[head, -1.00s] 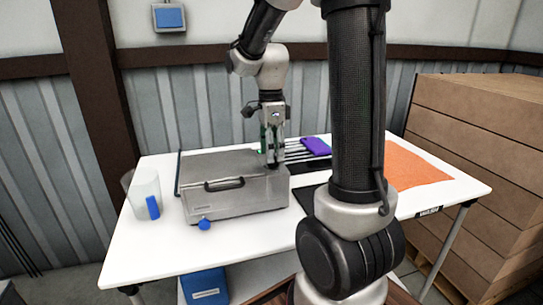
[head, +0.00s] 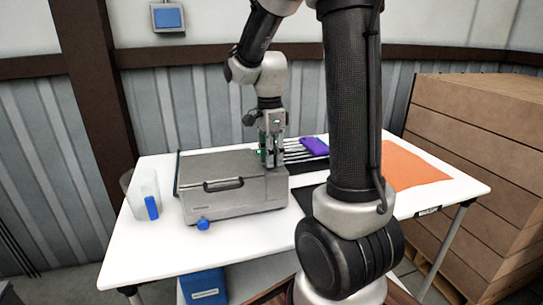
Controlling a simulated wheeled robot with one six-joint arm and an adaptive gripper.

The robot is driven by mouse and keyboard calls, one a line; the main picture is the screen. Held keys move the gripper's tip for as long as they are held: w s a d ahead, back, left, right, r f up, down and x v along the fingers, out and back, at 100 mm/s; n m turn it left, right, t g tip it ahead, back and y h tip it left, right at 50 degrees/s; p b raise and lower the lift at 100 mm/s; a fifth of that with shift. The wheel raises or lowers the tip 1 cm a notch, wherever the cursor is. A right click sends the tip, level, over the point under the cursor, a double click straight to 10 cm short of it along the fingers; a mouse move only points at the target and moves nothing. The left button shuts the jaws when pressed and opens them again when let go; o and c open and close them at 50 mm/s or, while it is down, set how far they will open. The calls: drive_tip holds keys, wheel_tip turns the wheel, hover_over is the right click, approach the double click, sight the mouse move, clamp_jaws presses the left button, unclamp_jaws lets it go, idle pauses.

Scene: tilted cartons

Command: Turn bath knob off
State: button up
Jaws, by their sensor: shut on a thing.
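The bath is a grey metal box (head: 235,202) with a flat lid (head: 215,163) and a dark front handle (head: 223,184), standing on the white table. Its lid is down. A small blue knob (head: 203,224) sits low at the front, left of the middle. My gripper (head: 271,163) points down at the lid's right rear, well behind and to the right of the knob. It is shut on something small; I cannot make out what. The fingertips are too small to see clearly. Nothing of mine touches the knob.
A clear jug with a blue handle (head: 152,207) stands left of the bath. A purple thing (head: 314,146) lies on a rack of bars behind right. An orange sheet (head: 415,167) covers the table's right side. Stacked brown cartons (head: 480,150) stand further right.

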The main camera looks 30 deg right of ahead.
drive_tip(key=shift+n, duration=0.7)
drive_tip(key=o, duration=1)
drive_tip(key=shift+o, duration=0.2)
wheel_tip(320, 180, up, 12)
drive_tip(key=w, duration=0.1)
